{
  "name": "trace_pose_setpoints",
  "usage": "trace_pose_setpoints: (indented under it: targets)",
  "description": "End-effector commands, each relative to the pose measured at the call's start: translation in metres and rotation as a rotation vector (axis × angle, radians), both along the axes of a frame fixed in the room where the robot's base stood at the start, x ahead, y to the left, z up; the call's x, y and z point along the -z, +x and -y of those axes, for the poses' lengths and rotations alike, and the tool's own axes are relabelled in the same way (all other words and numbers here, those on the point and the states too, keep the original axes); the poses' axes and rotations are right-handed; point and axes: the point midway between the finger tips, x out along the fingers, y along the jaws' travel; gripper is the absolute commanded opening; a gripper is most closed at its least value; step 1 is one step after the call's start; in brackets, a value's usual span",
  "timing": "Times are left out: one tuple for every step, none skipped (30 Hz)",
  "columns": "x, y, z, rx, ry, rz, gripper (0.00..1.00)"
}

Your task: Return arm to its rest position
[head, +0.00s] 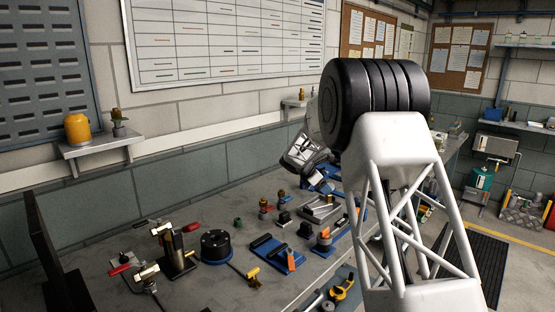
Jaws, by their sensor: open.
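My arm fills the right middle of the head view, with a white lattice link rising to a thick black ribbed joint. My gripper (303,152) shows partly to the left of that joint, as a grey and silver shape above the far part of the workbench (215,278). It is open, and I see nothing held in it. Its fingertips are small and hard to make out, and the black joint hides part of the wrist behind it. The gripper appears apart from the things on the bench.
A dark upright panel (52,245) stands at left. A wall shelf (98,145) carries an orange jar (78,129).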

Motion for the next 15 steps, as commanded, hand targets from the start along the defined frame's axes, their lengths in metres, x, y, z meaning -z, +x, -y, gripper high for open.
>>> trace_pose_setpoints:
  targets:
    - [-0.010, -0.010, 0.002, 0.022, 0.016, 0.015, 0.76]
    - [-0.015, -0.016, 0.003, 0.036, 0.026, 0.024, 0.76]
    - [-0.021, -0.025, 0.004, 0.056, 0.042, 0.035, 0.76]
    - [-0.026, -0.031, 0.005, 0.072, 0.053, 0.045, 0.76]
    - [-0.030, -0.038, 0.006, 0.087, 0.064, 0.054, 0.76]
    - [-0.037, -0.047, 0.007, 0.109, 0.079, 0.066, 0.76]
    - [-0.041, -0.054, 0.007, 0.125, 0.091, 0.075, 0.76]
    - [-0.045, -0.060, 0.008, 0.141, 0.101, 0.084, 0.76]
    - [-0.052, -0.070, 0.009, 0.161, 0.116, 0.097, 0.76]
    - [-0.055, -0.077, 0.010, 0.178, 0.129, 0.105, 0.76]
    - [-0.060, -0.083, 0.010, 0.193, 0.139, 0.114, 0.76]
    - [-0.065, -0.093, 0.011, 0.214, 0.154, 0.126, 0.76]
    - [-0.069, -0.100, 0.012, 0.231, 0.165, 0.134, 0.76]
    - [-0.074, -0.107, 0.012, 0.247, 0.176, 0.144, 0.76]
    - [-0.078, -0.116, 0.013, 0.267, 0.190, 0.154, 0.76]
